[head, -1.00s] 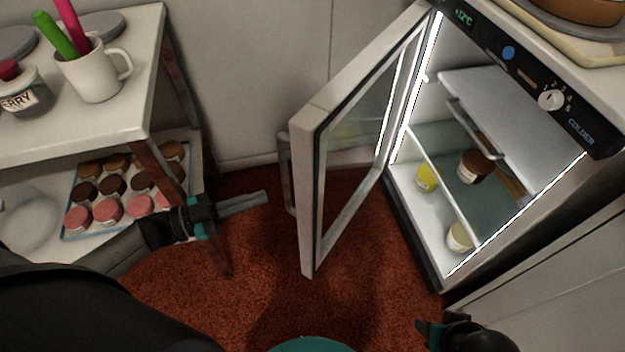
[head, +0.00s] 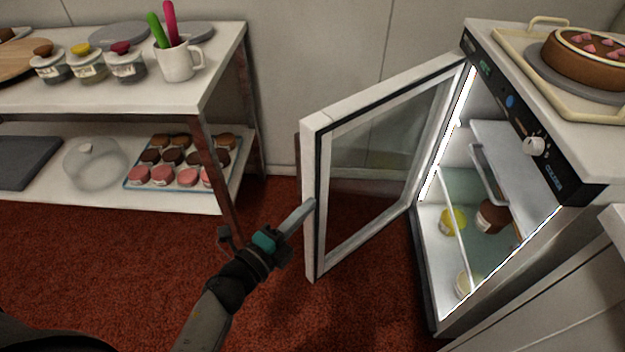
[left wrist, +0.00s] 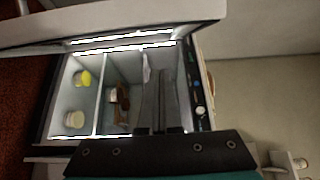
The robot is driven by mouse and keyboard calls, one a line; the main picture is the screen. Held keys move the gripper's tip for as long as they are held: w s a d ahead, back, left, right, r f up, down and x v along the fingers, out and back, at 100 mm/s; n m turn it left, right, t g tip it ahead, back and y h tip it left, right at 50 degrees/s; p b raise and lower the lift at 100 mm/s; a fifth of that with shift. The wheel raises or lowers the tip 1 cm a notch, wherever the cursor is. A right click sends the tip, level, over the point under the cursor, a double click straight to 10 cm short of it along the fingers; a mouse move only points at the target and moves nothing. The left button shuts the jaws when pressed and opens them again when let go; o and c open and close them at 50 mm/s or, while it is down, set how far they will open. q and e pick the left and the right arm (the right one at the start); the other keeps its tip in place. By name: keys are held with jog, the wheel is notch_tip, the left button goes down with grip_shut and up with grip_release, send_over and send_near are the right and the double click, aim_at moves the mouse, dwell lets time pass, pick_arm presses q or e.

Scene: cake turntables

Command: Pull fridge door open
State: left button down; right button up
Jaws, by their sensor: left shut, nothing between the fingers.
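The fridge (head: 555,200) stands at the right with its white-framed glass door (head: 390,130) swung wide open toward the left. The lit inside shows a shelf, a yellow-lidded jar (head: 452,221) and a brown jar (head: 490,216). My left gripper (head: 308,207) is shut and empty, with its fingertips at the free edge of the door; I cannot tell whether they touch. In the left wrist view the shut fingers (left wrist: 160,105) point toward the open fridge interior, with the door (left wrist: 120,22) along the top. The door handle is mostly hidden behind the door. My right gripper is not in view.
A shelf table (head: 120,105) at the left holds jars, a mug (head: 178,62) with coloured utensils and a tray of small cakes (head: 180,165). A cake (head: 590,60) sits on top of the fridge. Red floor is open in front of the door.

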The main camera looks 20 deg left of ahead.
aim_at(313, 178)
pick_arm(q)
jog(key=w+b, duration=0.1)
jog(key=w, duration=0.7)
jog(key=shift+a+b, duration=0.2)
jog(key=shift+b, duration=0.2)
jog(key=shift+w+a, duration=0.3)
jog(key=shift+a, duration=0.05)
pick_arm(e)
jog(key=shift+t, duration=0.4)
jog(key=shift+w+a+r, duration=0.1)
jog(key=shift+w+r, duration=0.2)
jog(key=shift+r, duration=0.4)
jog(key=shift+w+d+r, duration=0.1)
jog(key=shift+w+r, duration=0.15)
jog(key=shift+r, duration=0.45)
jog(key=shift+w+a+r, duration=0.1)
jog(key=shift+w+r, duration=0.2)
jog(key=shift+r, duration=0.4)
pick_arm(q)
jog(key=shift+a, duration=0.1)
